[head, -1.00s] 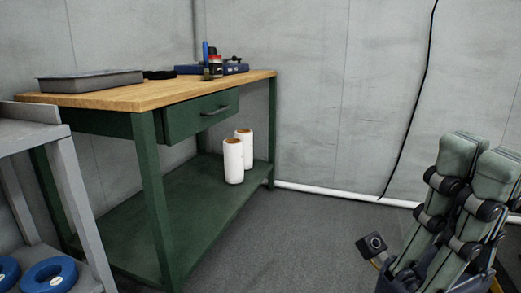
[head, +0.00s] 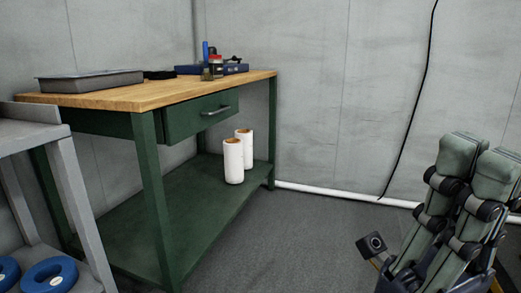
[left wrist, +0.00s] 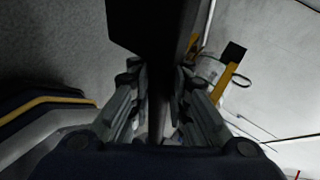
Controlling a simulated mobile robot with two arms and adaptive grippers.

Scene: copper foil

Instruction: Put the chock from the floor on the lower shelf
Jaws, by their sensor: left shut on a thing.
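The left wrist view shows a dark block (left wrist: 150,22), which looks like the chock, between the fingers of my left gripper (left wrist: 160,75). That gripper is shut on it, and its far end runs out of the frame. The left gripper is not in the head view. The green workbench has a lower shelf (head: 150,232), where two white rolls (head: 233,162) stand at the far right end.
The shelf's front half is bare. A grey rack (head: 72,165) with blue rings (head: 50,274) stands at the left front. The wooden benchtop (head: 145,95) holds a grey tray (head: 90,80) and several small items. The dark floor (head: 300,235) is clear between bench and right gripper.

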